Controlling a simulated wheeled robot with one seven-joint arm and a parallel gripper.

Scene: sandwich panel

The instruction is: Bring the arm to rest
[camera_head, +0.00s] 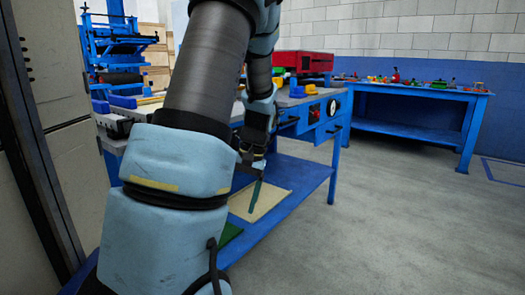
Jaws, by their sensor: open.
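My arm rises through the middle of the head view, bends over, and comes down in front of the blue workbench. My gripper (251,168) points down, open, beside the bench and above its lower shelf (300,175). I see nothing held in it, though my arm partly hides it. Below it, a beige panel (268,204) lies flat on the lower shelf. A narrow teal strip (256,195) shows over the panel, just under the gripper; I cannot tell whether they touch.
The workbench top holds a red box (303,61) and yellow and blue pieces. A green piece (230,233) lies on the lower shelf. A second blue table (415,90) with small items stands at the back right. A grey cabinet (50,110) is close on the left. Floor at right is clear.

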